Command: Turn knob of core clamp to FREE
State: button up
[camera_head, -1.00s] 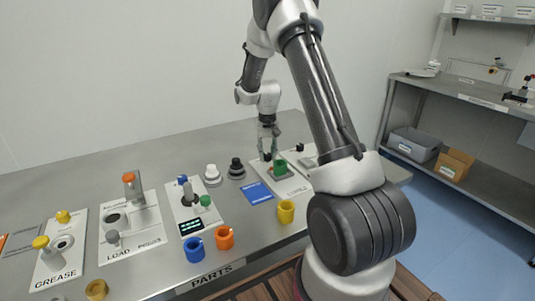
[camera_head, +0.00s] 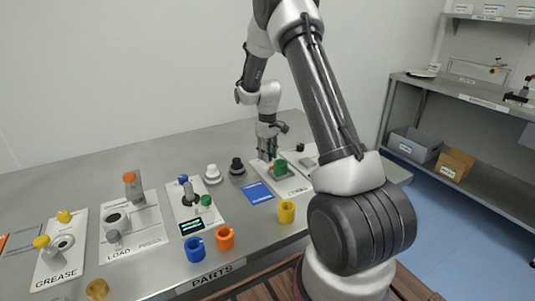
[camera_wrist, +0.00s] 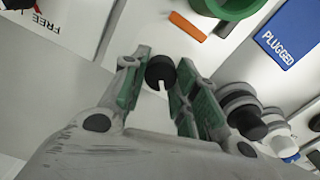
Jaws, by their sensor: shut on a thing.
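My gripper (camera_head: 268,153) points down over the core clamp panel (camera_head: 297,184) on the table. In the wrist view its green-padded fingers (camera_wrist: 159,84) stand on both sides of a small round black knob (camera_wrist: 159,69), shut on it. A white line on the knob points toward the bottom of the picture. The word FREE (camera_wrist: 42,22) is printed on the white panel at the upper left, apart from the knob. In the head view the fingers hide the knob.
A green ring part (camera_head: 281,166) and an orange bar (camera_wrist: 187,26) are close to the fingers. A blue PLUGGED card (camera_wrist: 291,36) lies beside the panel. Black (camera_head: 237,167) and white (camera_head: 212,174) stepped parts stand to the left. A yellow ring (camera_head: 287,211) is in front.

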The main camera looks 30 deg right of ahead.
dwell(0.4)
jog(key=o, duration=1)
notch_tip(320, 180, up, 12)
